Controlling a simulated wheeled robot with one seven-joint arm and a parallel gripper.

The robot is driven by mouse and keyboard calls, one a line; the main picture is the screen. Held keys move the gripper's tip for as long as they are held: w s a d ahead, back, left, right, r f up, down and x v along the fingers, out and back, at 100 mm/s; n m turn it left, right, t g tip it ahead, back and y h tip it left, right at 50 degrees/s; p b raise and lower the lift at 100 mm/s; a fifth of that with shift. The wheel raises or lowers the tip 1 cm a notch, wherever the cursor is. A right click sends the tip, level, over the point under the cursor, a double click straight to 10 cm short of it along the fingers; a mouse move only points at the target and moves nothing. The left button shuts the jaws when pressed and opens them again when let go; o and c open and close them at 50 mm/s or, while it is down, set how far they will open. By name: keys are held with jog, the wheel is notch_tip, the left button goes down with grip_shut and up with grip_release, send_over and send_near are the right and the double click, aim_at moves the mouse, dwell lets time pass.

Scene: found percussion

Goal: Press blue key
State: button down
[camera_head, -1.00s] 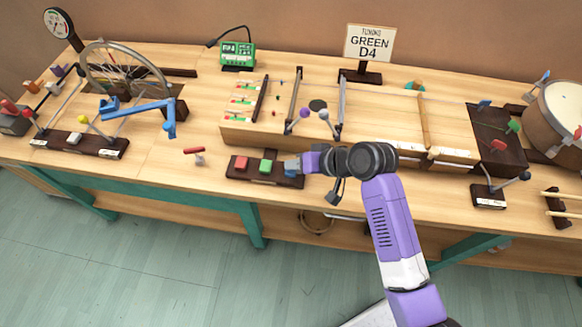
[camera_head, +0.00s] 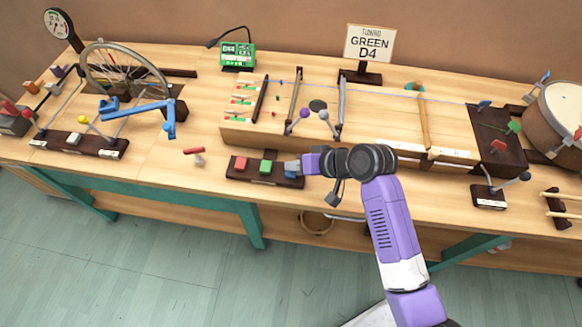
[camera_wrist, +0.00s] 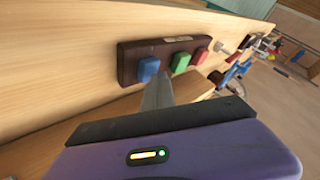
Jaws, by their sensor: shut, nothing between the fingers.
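The blue key (camera_wrist: 149,69) is the end key of a dark wooden key block, beside a green key (camera_wrist: 181,62) and a red key (camera_wrist: 200,56). In the head view the red key (camera_head: 240,164) and green key (camera_head: 265,167) show clearly. There the blue key is mostly hidden by my gripper. My gripper (camera_head: 292,166) is shut and empty, its fingertips at the blue key's end of the block. In the wrist view the fingertips overlap the blue key's lower edge. I cannot tell whether they touch it or whether it is pressed down.
A wooden string box (camera_head: 350,140) stands behind the key block. A small red-handled lever (camera_head: 195,152) is to the left. A green tuner (camera_head: 238,55) and a sign reading "GREEN D4" (camera_head: 369,43) stand at the back.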

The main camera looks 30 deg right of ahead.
jog(key=shift+r+p, duration=0.8)
jog(key=shift+r, duration=0.05)
jog(key=shift+r, duration=0.1)
notch_tip(320, 180, up, 5)
jog(key=p, duration=0.5)
